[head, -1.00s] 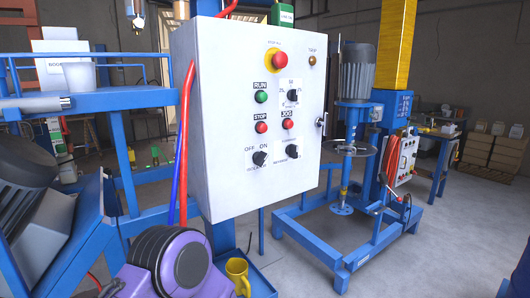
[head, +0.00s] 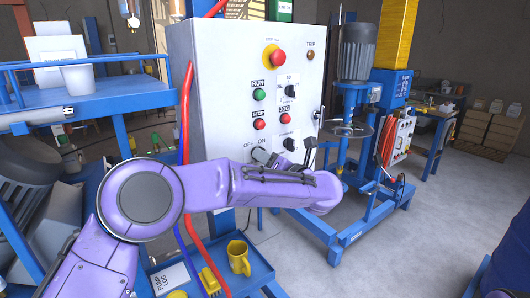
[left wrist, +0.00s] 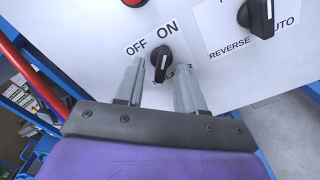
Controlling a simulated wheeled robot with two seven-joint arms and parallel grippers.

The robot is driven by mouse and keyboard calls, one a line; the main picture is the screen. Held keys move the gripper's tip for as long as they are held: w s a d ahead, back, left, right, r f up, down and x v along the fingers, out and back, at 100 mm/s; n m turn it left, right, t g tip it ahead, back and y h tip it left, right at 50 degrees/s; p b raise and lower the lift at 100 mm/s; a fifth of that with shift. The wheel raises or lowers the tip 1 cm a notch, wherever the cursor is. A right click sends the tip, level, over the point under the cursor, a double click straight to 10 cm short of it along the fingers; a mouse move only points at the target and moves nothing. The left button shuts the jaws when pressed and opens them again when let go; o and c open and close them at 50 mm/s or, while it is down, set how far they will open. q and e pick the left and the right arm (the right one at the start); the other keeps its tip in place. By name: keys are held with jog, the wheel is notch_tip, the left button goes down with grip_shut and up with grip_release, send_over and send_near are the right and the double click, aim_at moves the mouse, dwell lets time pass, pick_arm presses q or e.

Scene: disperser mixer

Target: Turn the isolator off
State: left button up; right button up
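The isolator knob (left wrist: 161,66) is a black rotary switch on the white control panel (head: 220,110), under OFF and ON labels. In the left wrist view its handle stands nearly upright in the picture, tilted toward ON relative to the labels. My left gripper (left wrist: 160,74) is open, with one finger to the left of the knob and one to the right. Gaps show on both sides, so it does not appear to grip. My right gripper is out of view.
Close by on the panel are a second selector knob (left wrist: 257,16), a red STOP button (head: 258,124), a green RUN button (head: 259,94) and a red emergency stop (head: 278,58). A red pipe (head: 185,110) runs along the panel's left edge.

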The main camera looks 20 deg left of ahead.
pick_arm(q)
jog(key=shift+w+a+f, duration=0.1)
jog(key=shift+w+a, duration=0.15)
jog(key=shift+w, duration=0.1)
grip_shut()
jog(key=shift+n+b, duration=8)
jog(key=shift+b, duration=3.6)
